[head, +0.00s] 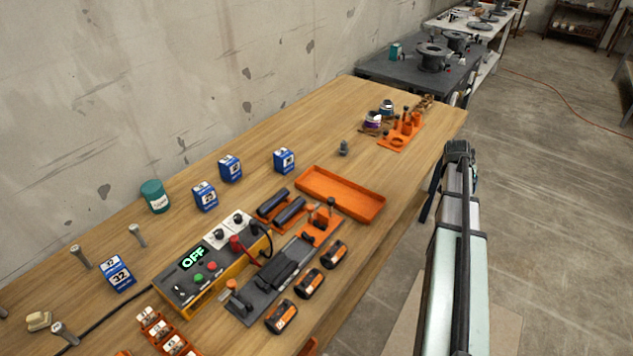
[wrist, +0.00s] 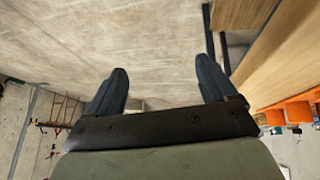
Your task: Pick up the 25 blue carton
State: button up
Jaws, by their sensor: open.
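Several small blue-and-white cartons stand on the wooden table in the head view. One (head: 205,196) stands behind the control box, and its number looks like 25 or 20 but is too small to read surely. Another carton (head: 230,168) stands just behind it and a third (head: 284,160) is to the right; their numbers are unclear. A carton marked 32 (head: 117,272) is at the front left. My gripper (wrist: 160,82) is open and empty in the wrist view, its two dark fingers apart. No carton shows between them. My arm is beyond the table's right edge, away from the cartons.
The wooden table (head: 330,115) holds a control box reading OFF (head: 205,265), an empty orange tray (head: 340,194), a teal can (head: 155,196), upright bolts and black-orange batteries. A concrete wall (head: 150,90) runs behind. Bare wood lies behind the orange tray.

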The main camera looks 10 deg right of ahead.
jog(key=w+a+r+n, duration=0.1)
jog(key=w+a, duration=0.1)
jog(key=a, duration=0.4)
jog(key=w+a+r+n+y, duration=0.1)
jog(key=w+a, duration=0.2)
jog(key=a, duration=0.3)
jog(key=w+a+r+n+t, duration=0.1)
jog(key=w+a, duration=0.2)
jog(key=a, duration=0.3)
jog(key=shift+w+a+n+y, duration=0.25)
jog(key=shift+a+n+y, duration=0.05)
jog(key=shift+n+y, duration=0.1)
jog(key=w+a+r+n+y, duration=0.1)
jog(key=w+a+r+n, duration=0.1)
jog(key=a, duration=0.9)
jog(key=w+a+r+n+y, duration=0.1)
jog(key=a+r+n, duration=0.1)
jog(key=a, duration=0.8)
jog(key=n+y, duration=0.4)
jog(key=n, duration=0.5)
send_near(204, 191)
jog(key=x, duration=0.8)
jog(key=shift+x, duration=2.7)
jog(key=shift+w, duration=0.1)
jog(key=c, duration=1.1)
